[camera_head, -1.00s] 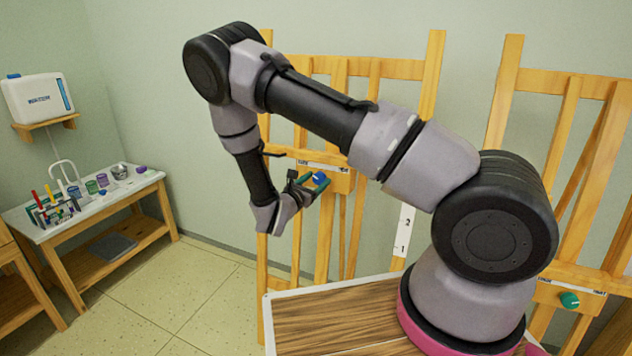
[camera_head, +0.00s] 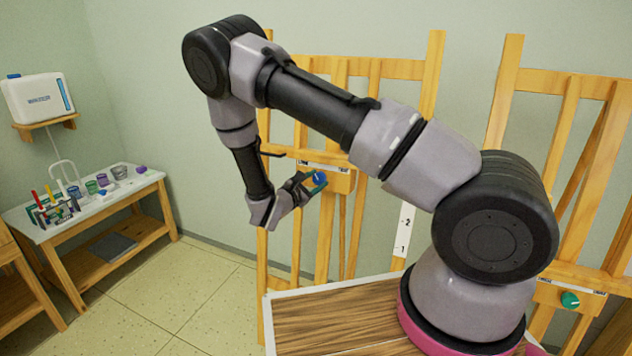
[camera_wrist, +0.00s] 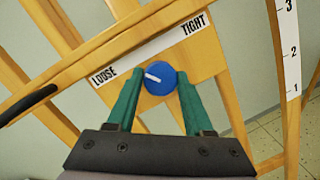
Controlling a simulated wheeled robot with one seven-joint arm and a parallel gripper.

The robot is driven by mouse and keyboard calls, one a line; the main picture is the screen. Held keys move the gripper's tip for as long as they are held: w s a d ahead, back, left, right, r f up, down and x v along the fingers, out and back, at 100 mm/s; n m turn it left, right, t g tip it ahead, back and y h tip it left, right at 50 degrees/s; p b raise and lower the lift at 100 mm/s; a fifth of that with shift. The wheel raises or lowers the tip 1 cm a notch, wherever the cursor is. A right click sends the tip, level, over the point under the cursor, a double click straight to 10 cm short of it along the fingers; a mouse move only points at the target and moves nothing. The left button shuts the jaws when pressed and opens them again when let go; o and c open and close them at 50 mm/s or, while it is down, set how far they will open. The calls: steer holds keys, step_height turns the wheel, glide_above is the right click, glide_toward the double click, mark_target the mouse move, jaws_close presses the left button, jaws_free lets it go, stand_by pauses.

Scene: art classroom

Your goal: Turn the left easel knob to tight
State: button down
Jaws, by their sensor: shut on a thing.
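The left easel (camera_head: 345,68) is wooden. Its blue knob (camera_head: 319,178) sits on a wooden block below a label strip. In the wrist view the blue knob (camera_wrist: 161,84) has a white pointer mark aimed left and slightly up, toward the LOOSE side. The label strip (camera_wrist: 150,56) reads LOOSE at left and TIGHT at right. My gripper (camera_wrist: 160,80) has green fingers, one on each side of the knob, shut on it. In the head view my gripper (camera_head: 313,183) is at the knob and partly covers it.
A right easel (camera_head: 571,85) with a green knob (camera_head: 570,299) stands at the right. A white ruler strip (camera_wrist: 289,50) runs beside the left easel. A side table (camera_head: 95,205) with art supplies is at the left. Open floor (camera_head: 165,290) lies between.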

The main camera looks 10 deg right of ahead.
steer(key=m+g, duration=0.1)
steer(key=m, duration=0.4)
steer(key=m+y, duration=0.1)
steer(key=m, duration=0.4)
steer(key=shift+r+g, duration=0.1)
steer(key=shift+g, duration=0.3)
steer(key=m, duration=0.4)
steer(key=shift+d+m+y, duration=0.1)
steer(key=shift+m+y, duration=0.2)
steer(key=shift+y, duration=0.1)
steer(key=m+y, duration=0.1)
steer(key=m, duration=0.2)
steer(key=shift+m, duration=0.4)
steer(key=shift+c, duration=1.5)
jaws_free()
